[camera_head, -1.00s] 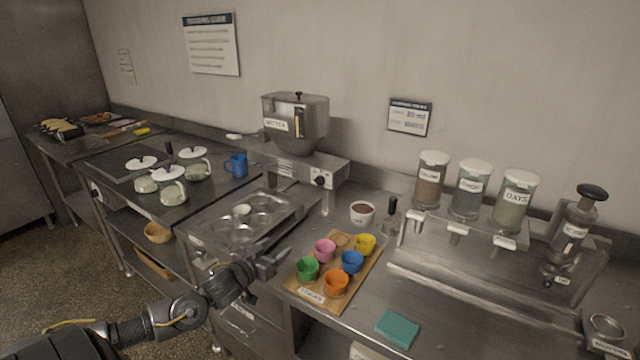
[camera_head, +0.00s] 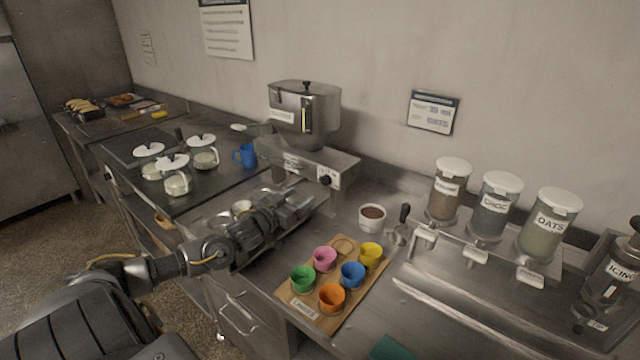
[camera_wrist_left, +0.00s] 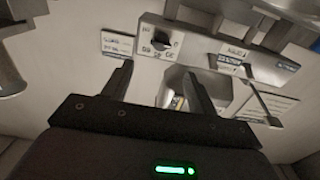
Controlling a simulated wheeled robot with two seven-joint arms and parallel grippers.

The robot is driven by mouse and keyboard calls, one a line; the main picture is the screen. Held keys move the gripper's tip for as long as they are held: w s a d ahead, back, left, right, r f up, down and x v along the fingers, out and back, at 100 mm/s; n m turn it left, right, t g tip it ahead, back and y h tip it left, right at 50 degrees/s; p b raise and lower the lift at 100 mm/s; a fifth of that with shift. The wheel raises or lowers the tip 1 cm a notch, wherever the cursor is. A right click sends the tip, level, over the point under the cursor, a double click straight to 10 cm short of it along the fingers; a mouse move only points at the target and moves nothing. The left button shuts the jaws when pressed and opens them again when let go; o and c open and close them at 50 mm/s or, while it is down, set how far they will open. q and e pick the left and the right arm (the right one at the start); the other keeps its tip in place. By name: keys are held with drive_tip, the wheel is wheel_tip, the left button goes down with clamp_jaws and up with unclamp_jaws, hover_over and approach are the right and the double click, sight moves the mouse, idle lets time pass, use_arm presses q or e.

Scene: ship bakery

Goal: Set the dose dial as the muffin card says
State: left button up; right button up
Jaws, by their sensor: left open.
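The dose dial (camera_head: 326,180) is a small black knob on the front of the steel batter machine (camera_head: 305,120). In the left wrist view the dial (camera_wrist_left: 160,42) sits on a pale panel with markings around it, some too blurred to read. A blue-topped card (camera_head: 432,112) hangs on the wall, with lines that seem to read "30 ml" and "OATS"; its title is unclear. My left gripper (camera_head: 305,203) is below and left of the dial, over the muffin tin. In the left wrist view its fingers (camera_wrist_left: 158,85) are apart and empty, short of the dial.
The muffin tin (camera_head: 225,222) lies under the machine. A board (camera_head: 295,312) of coloured cups and a brown-filled bowl (camera_head: 372,217) stand to the right. Labelled jars (camera_head: 495,208) stand farther right. Lidded glass jars (camera_head: 178,185) and a blue mug (camera_head: 246,156) are at left.

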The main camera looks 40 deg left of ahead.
sight(323, 182)
use_arm(q)
drive_tip(key=w+p, duration=0.2)
drive_tip(key=w, duration=0.6)
drive_tip(key=shift+w+a, duration=0.1)
drive_tip(key=shift+w, duration=0.05)
drive_tip(key=shift+w+f, duration=0.1)
drive_tip(key=shift+w, duration=0.6)
use_arm(e)
drive_tip(key=shift+w+d+r, duration=0.1)
drive_tip(key=shift+w+r, duration=0.25)
drive_tip(key=shift+r, duration=0.25)
drive_tip(key=shift+w+r, duration=0.35)
drive_tip(key=shift+r, duration=0.25)
use_arm(q)
drive_tip(key=c, duration=1)
use_arm(e)
drive_tip(key=shift+a, duration=0.2)
